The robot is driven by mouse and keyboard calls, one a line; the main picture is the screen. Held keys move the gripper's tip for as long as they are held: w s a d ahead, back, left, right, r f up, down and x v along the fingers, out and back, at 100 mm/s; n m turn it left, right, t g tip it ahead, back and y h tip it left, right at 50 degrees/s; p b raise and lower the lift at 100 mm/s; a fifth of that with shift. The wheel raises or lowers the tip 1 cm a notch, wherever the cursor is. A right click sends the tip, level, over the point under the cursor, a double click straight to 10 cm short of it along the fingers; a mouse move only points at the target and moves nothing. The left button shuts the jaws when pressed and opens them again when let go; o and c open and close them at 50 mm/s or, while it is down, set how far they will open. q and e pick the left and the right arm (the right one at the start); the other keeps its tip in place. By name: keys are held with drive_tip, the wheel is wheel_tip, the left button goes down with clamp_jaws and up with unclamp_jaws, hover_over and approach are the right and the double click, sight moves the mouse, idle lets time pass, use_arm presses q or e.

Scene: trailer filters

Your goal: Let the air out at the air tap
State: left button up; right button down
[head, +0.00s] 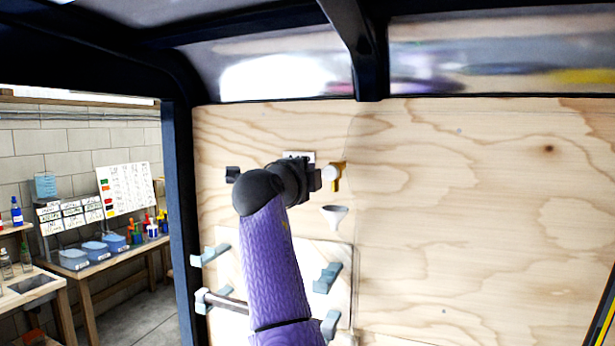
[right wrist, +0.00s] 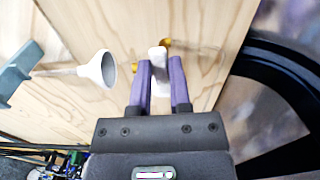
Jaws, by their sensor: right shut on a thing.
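The air tap (head: 337,177) is a small brass fitting with a white handle on the plywood wall, beside the end of my right gripper (head: 316,179). In the right wrist view my right gripper (right wrist: 160,66) has its two purple fingers on either side of the white tap handle (right wrist: 158,53), shut on it. Brass parts of the tap (right wrist: 167,42) show just beyond the fingertips. A white funnel (head: 335,216) sits below the tap; it also shows in the right wrist view (right wrist: 103,68), left of the fingers. My left gripper is not in view.
A black block (head: 232,174) and a white plate (head: 300,156) are on the wall near my wrist. Grey-blue brackets (head: 327,278) and a bar (head: 225,301) sit lower down. The wall right of the tap is clear. A dark frame post (head: 179,210) stands left, with workbenches beyond.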

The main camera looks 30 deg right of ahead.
drive_tip(key=shift+r+m, duration=0.1)
drive_tip(key=shift+m, duration=0.4)
drive_tip(key=c, duration=0.6)
unclamp_jaws()
drive_tip(key=shift+o, duration=0.2)
drive_tip(key=b+v, duration=0.5)
drive_tip(key=v, duration=0.5)
drive_tip(key=shift+d, duration=0.1)
